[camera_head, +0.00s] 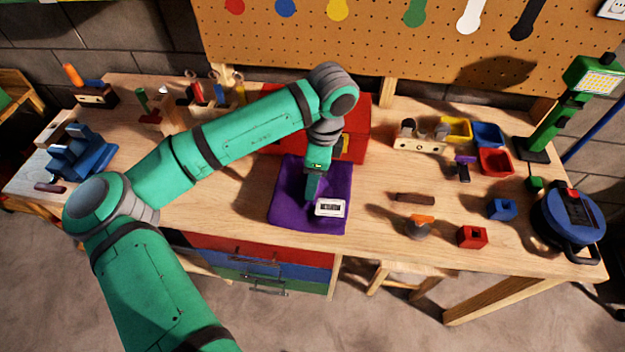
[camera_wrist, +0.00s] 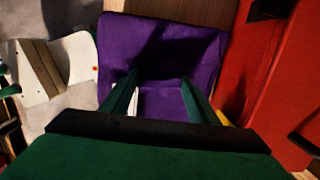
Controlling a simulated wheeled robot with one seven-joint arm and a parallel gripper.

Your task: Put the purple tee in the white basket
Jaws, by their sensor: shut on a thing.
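The purple tee (camera_head: 285,210) is a folded square of cloth at the middle front of the workbench. In the wrist view the tee (camera_wrist: 175,50) spreads out ahead of the fingers and between them. My gripper (camera_head: 312,194) points down onto the tee and is shut on it; it also shows in the wrist view (camera_wrist: 159,78). The exact pinch is hard to see. A small white device with a dark display (camera_head: 331,208) shows against the tee's front right part. I cannot make out a white basket in either view.
A red toolbox (camera_head: 362,115) stands right behind the tee. To the right are a red block (camera_head: 472,237), a blue block (camera_head: 502,209), small bins (camera_head: 494,162) and a blue cable reel (camera_head: 568,222). A blue vise (camera_head: 80,155) is at the left.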

